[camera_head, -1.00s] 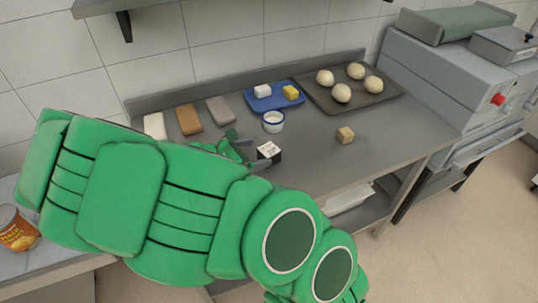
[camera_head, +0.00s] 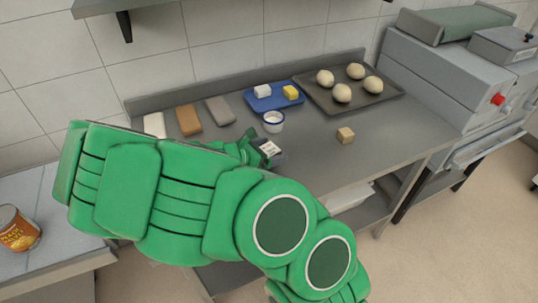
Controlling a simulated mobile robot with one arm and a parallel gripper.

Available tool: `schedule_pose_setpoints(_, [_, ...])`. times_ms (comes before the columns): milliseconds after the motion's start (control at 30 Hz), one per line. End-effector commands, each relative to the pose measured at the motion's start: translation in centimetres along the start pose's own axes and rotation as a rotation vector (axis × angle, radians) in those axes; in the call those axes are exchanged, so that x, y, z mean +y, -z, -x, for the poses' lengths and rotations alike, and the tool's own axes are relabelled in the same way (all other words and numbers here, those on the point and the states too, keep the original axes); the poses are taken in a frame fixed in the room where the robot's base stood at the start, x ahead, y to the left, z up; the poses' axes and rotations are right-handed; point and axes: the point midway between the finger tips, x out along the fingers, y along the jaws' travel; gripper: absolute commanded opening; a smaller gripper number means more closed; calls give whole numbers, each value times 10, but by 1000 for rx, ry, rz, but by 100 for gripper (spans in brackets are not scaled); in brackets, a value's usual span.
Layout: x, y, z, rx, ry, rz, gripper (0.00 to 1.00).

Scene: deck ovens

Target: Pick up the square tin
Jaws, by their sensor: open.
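A small box-shaped thing with a white, dark-marked top and dark sides, which looks like the square tin (camera_head: 270,148), stands on the steel worktop near its front edge. My gripper (camera_head: 264,152) is right at it, with its jaws open. My green arm comes in from the lower right and hides most of the gripper and the lower part of the tin. I cannot tell whether the fingers touch it.
A white cup with a blue rim (camera_head: 273,122) stands just behind the tin. A blue tray (camera_head: 262,104) and a dark baking tray with dough balls (camera_head: 320,101) lie farther back. A small tan cube (camera_head: 345,135) sits to the right, with clear worktop around it.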

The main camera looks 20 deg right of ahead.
Motion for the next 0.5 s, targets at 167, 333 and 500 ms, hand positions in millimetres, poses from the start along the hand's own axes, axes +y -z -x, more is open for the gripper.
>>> schedule_pose_setpoints(167, [0, 0, -9, 1, 0, 1, 94])
schedule_pose_setpoints(333, [0, 0, -10, 1, 0, 1, 94])
schedule_pose_setpoints(500, [0, 0, -10, 1, 0, 1, 81])
